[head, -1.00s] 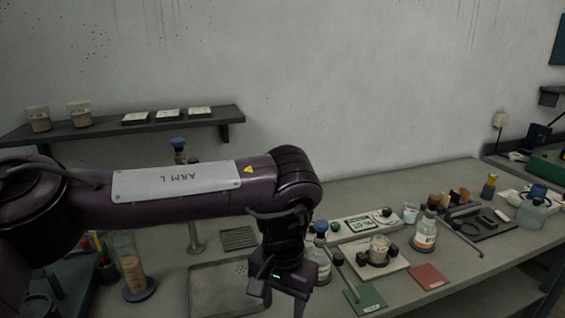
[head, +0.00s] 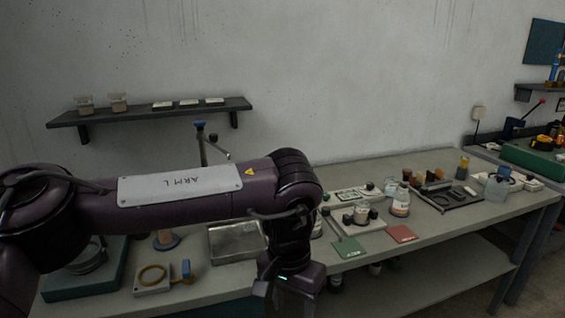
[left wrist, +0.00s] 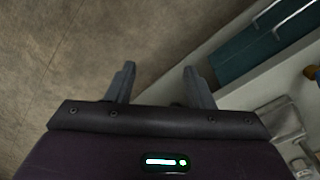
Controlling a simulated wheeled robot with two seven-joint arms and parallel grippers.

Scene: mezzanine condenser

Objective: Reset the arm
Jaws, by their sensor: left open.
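My left arm reaches in from the left across the head view, with its forearm labelled ARM L. The left gripper (head: 288,290) hangs downward in front of the bench's front edge, at the bottom of the head view. The fingertips are partly cut off in the head view. My right gripper shows in neither view.
The grey bench (head: 430,235) carries a metal tray (head: 238,243), a green mat (head: 348,247), a red mat (head: 401,233) and several bottles. A teal box (left wrist: 245,50) shows in the left wrist view. The floor (left wrist: 60,60) below is clear.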

